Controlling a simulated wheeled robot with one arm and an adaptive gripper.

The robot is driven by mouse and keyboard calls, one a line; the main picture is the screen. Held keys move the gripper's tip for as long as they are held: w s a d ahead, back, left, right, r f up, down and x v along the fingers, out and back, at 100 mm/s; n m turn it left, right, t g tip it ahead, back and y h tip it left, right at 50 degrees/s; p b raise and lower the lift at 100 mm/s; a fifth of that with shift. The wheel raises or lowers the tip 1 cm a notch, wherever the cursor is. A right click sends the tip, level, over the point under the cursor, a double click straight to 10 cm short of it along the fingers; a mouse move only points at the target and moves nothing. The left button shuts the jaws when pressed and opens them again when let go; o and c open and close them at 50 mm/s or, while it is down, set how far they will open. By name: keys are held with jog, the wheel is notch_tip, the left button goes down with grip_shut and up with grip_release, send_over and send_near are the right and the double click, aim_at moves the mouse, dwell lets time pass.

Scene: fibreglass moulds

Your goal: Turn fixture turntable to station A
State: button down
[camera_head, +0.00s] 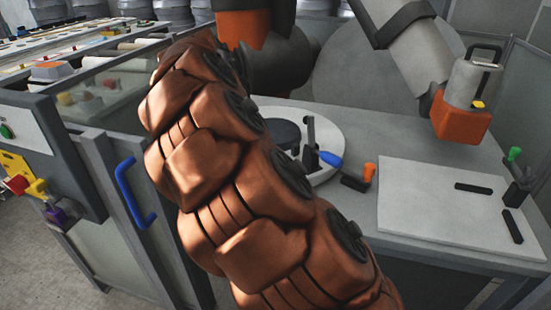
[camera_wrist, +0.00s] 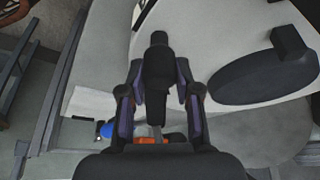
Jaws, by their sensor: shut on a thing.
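The fixture turntable (camera_head: 325,125) is a pale round disc on the grey bench, partly hidden by my arm in the head view. Its dark round hub (camera_head: 285,133) also shows at the right of the wrist view (camera_wrist: 265,78). A dark clamp with a blue handle (camera_head: 329,159) stands at the disc's edge. In the wrist view my gripper (camera_wrist: 158,82) is shut, with its purple-lined fingers either side of a dark upright handle (camera_wrist: 157,62) over the pale disc. In the head view the gripper is hidden behind my arm. No station lettering is readable.
An orange-tipped lever (camera_head: 369,172) stands on the bench beside the disc. A pale plate (camera_head: 430,205) with dark bars and a green-tipped clamp (camera_head: 515,165) lies to the right. A glazed cabinet with a blue door handle (camera_head: 133,193) stands close to my arm's left.

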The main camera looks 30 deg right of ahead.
jog(key=shift+w+a+m, duration=0.5)
jog(key=shift+a, duration=0.05)
jog(key=c, duration=0.8)
grip_release()
jog(key=shift+w, duration=0.1)
jog(key=shift+a+r, duration=0.1)
jog(key=shift+r, duration=0.05)
jog(key=v, duration=1.1)
jog(key=shift+w+r, duration=0.25)
jog(key=shift+a, duration=0.15)
